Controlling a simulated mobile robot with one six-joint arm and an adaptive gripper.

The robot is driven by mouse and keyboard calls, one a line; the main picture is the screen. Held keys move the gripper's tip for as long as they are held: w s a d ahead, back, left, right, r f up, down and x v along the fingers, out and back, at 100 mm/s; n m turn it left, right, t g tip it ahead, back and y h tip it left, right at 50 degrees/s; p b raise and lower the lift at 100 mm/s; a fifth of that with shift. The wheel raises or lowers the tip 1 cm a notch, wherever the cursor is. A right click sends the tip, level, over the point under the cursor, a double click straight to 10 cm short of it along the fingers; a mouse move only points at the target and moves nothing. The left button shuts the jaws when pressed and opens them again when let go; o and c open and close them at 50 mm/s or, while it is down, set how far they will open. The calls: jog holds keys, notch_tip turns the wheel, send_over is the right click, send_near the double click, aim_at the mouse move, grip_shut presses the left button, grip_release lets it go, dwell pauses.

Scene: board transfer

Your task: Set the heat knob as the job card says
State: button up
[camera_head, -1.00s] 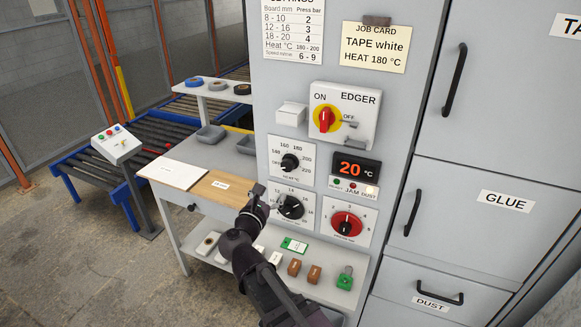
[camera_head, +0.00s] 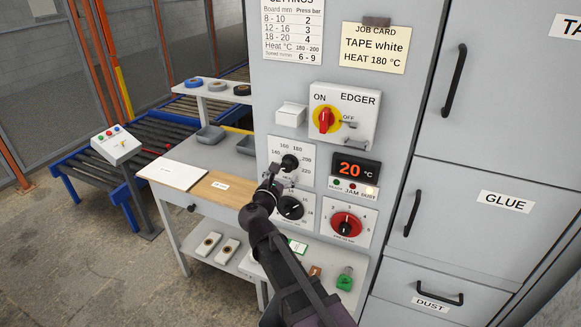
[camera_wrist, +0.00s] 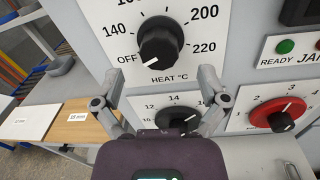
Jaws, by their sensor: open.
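The black heat knob (camera_head: 290,162) sits on a white dial plate on the machine front. In the wrist view the heat knob (camera_wrist: 160,43) has its white mark pointing lower left, at OFF. The job card (camera_head: 375,47) reads TAPE white, HEAT 180 °C. The display (camera_head: 356,169) shows 20 °C in orange. My gripper (camera_head: 272,174) is just left of and below the knob in the head view. In the wrist view my gripper (camera_wrist: 160,78) is open, with its fingers apart below the knob and nothing between them.
Below are another black dial (camera_head: 290,208) and a red dial (camera_head: 346,225). The red EDGER switch (camera_head: 326,119) and its lever are above. A side table (camera_head: 200,200) with boards stands left. GLUE (camera_head: 505,202) and DUST drawers are to the right.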

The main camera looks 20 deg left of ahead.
aim_at(286, 168)
jog(key=shift+w, duration=2.4)
jog(key=c, duration=1.1)
jog(key=shift+d, duration=0.3)
jog(key=shift+a, duration=0.2)
jog(key=shift+c, duration=0.2)
